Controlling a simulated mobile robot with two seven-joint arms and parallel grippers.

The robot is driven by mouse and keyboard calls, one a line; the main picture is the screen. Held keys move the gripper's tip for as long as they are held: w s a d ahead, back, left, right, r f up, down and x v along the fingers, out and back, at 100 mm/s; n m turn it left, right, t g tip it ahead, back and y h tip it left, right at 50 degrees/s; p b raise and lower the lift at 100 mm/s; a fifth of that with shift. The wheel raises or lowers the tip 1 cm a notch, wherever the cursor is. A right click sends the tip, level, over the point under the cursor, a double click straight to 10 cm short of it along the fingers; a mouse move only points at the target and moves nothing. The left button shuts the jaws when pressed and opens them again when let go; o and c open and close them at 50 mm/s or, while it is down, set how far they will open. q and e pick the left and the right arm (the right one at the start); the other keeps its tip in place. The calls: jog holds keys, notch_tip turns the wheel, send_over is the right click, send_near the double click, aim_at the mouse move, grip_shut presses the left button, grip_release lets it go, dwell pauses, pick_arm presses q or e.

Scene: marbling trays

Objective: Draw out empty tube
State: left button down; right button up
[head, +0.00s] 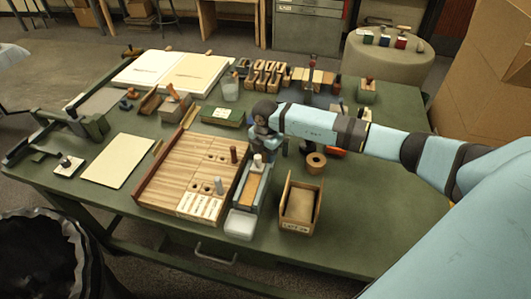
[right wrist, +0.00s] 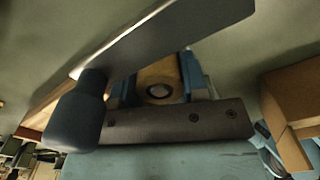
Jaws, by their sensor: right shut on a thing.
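My right gripper (head: 270,150) points down over the table, just right of the wooden board (head: 190,160). It is shut on a tube; in the right wrist view a tan, round end with a dark hole (right wrist: 158,88) shows between the blue fingers. Most of that tube is hidden by the gripper. A white-topped peg (head: 257,161) stands at the blue-grey narrow tray (head: 247,202), beside the gripper. A dark brown tube (head: 233,155) and a grey one (head: 218,186) stand upright in the board among empty holes. My left gripper is not in view.
An open wooden box (head: 299,212) and a tan ring (head: 316,161) lie right of the gripper. A green box (head: 222,116) lies behind the board. Several wooden blocks line the back. The table's right front is clear. A black bin (head: 45,245) stands at the lower left.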

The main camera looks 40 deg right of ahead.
jog(key=shift+r, duration=0.2)
jog(key=shift+r, duration=0.1)
jog(key=shift+r+p, duration=2.4)
jog(key=shift+r, duration=0.5)
